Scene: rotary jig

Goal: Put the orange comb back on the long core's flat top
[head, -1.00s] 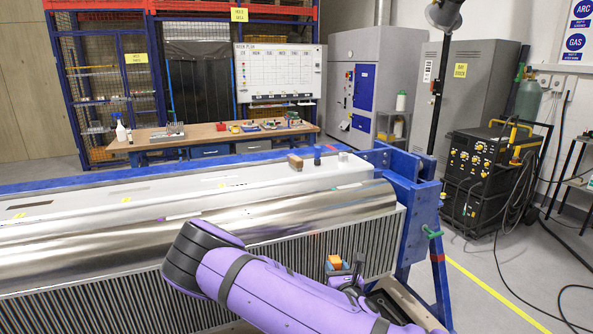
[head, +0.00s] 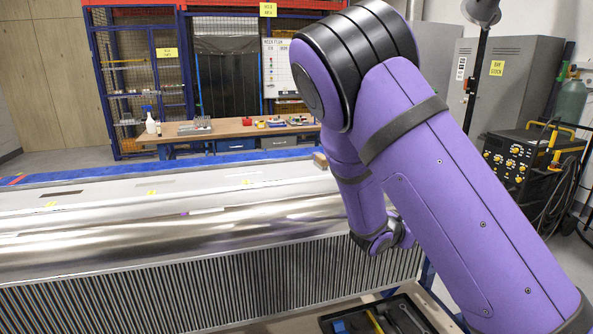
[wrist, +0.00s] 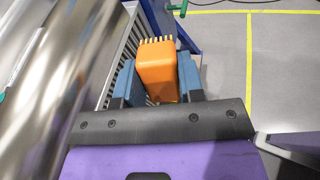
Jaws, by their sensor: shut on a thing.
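The orange comb (wrist: 157,70), a block with pale teeth along its far edge, is between the blue fingers of my gripper (wrist: 158,82) in the wrist view. The gripper is shut on it. The long core (head: 150,232) is a shiny silver body with a ribbed lower side, and its pale flat top (head: 110,195) runs along the back in the head view. The core's curved side (wrist: 65,70) lies left of the gripper in the wrist view. The comb is apart from the flat top. My arm hides the gripper, the comb and the core's right end in the head view.
A small brown block (head: 320,160) sits on the flat top beside my arm. A dark tray of tools (head: 385,318) lies low in front of the core. Blue frame parts (wrist: 190,38) and a green clamp handle (wrist: 178,8) are beyond the comb in the wrist view.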

